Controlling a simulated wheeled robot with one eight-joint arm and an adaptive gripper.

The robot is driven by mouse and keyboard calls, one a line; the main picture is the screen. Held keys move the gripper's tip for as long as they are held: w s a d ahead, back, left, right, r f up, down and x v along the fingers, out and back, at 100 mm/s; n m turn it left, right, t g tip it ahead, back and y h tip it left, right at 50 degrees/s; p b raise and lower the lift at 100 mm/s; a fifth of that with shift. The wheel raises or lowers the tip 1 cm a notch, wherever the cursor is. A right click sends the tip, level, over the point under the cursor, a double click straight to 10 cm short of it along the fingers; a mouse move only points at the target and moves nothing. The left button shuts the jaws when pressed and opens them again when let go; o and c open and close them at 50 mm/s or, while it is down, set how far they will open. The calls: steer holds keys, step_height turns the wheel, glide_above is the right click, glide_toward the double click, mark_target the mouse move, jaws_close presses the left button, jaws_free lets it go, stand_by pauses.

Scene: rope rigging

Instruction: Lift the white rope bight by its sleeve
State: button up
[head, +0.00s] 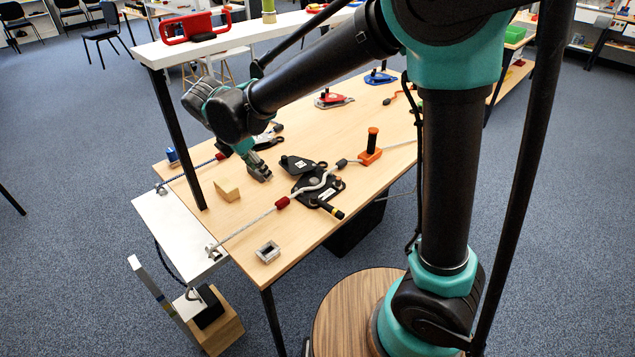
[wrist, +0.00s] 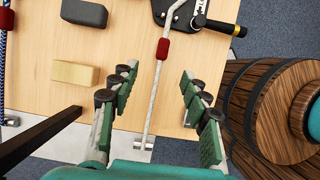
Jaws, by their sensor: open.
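The white rope (head: 250,224) runs from a metal fitting at the table's left edge up to a black plate device (head: 318,184). A red sleeve (head: 282,203) sits on it just before the device; a dark sleeve (head: 341,164) sits beyond it, near an orange base with a black post (head: 371,148). My gripper (head: 262,174) is above the table, left of the device. In the wrist view my open gripper (wrist: 158,72) has the white rope (wrist: 153,100) passing between its fingers in the picture. The red sleeve (wrist: 163,48) lies just past the fingertips. Nothing is held.
A wooden block (head: 227,190) and a dark block (wrist: 84,13) are near my gripper. A blue rope (head: 190,172) with a red sleeve runs farther back. A black shelf post (head: 180,140) stands at the table's left. A small metal piece (head: 268,252) lies at the front edge.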

glide_above(283, 200)
steer(key=a, duration=0.2)
steer(key=f, duration=0.6)
steer(key=s+f, duration=0.1)
steer(key=f, duration=0.3)
steer(key=shift+s+d+x, duration=0.1)
steer(key=shift+s+x, duration=0.05)
steer(key=shift+x, duration=1.2)
steer(key=shift+s+d+x, duration=0.1)
steer(key=shift+s+x, duration=0.1)
steer(key=shift+x, duration=1.15)
jaws_close()
